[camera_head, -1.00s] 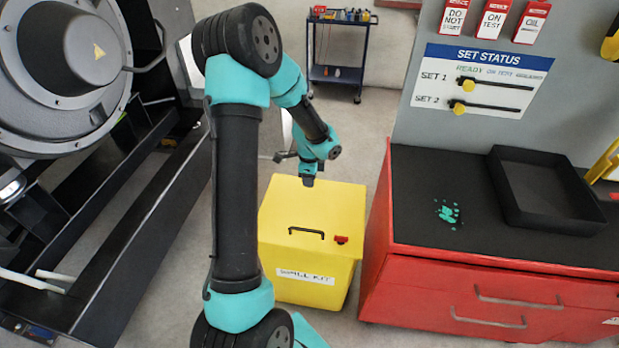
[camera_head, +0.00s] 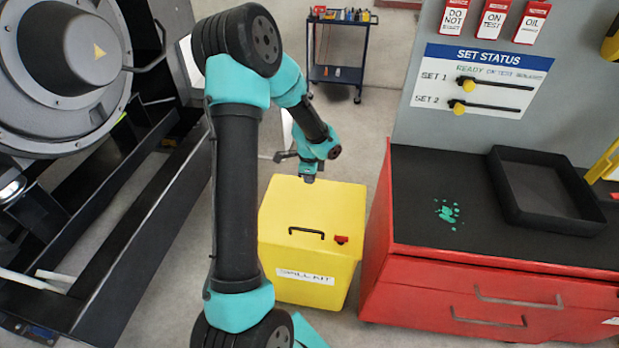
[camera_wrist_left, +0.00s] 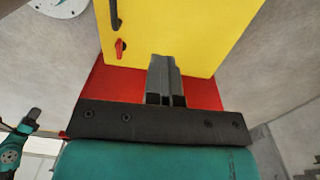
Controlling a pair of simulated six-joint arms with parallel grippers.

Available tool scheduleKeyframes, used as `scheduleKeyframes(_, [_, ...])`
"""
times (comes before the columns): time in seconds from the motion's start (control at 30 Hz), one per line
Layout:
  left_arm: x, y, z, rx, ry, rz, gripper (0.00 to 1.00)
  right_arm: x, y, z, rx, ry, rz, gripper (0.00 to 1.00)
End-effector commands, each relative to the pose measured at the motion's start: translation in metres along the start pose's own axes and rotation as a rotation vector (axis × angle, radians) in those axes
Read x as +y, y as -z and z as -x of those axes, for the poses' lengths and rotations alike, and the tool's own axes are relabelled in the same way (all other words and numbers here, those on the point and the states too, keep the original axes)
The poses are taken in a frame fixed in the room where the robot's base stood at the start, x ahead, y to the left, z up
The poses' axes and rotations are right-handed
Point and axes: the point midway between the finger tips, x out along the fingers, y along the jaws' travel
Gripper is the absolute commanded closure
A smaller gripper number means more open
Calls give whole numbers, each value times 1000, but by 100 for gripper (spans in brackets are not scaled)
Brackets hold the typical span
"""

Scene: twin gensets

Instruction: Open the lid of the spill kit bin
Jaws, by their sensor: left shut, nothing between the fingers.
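The yellow spill kit bin (camera_head: 312,265) stands on the floor in the middle of the head view, with a white label on its front. Its lid (camera_head: 300,210) is closed. A black handle (camera_head: 306,232) and a small red latch (camera_head: 342,239) sit near the lid's front edge; both also show at the upper left of the left wrist view. My left gripper (camera_head: 282,156) points left, near the bin's back edge and apart from the handle. In the left wrist view its fingers (camera_wrist_left: 165,65) are together and empty against the yellow lid behind. My right gripper is not in view.
A red cabinet (camera_head: 470,295) with a black top and a black tray (camera_head: 550,190) stands close on the bin's right. A dark genset frame (camera_head: 120,250) is on the left. A tool cart (camera_head: 338,75) stands behind. Grey floor shows around the bin.

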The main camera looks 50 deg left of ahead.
Motion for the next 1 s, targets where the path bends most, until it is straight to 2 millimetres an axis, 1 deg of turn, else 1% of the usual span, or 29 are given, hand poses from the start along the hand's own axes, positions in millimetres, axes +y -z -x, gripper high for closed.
scheduleKeyframes(0.5, [0,0,0,0,0,0,100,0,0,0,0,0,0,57])
scheduleKeyframes(0.57, [0,0,0,0,0,0,95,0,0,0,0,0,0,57])
scheduleKeyframes(0.9, [0,0,0,0,0,0,62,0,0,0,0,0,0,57])
scheduleKeyframes(0.93, [0,0,0,0,0,0,60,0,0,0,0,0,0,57])
scheduleKeyframes(1.0, [0,0,0,0,0,0,60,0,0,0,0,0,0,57])
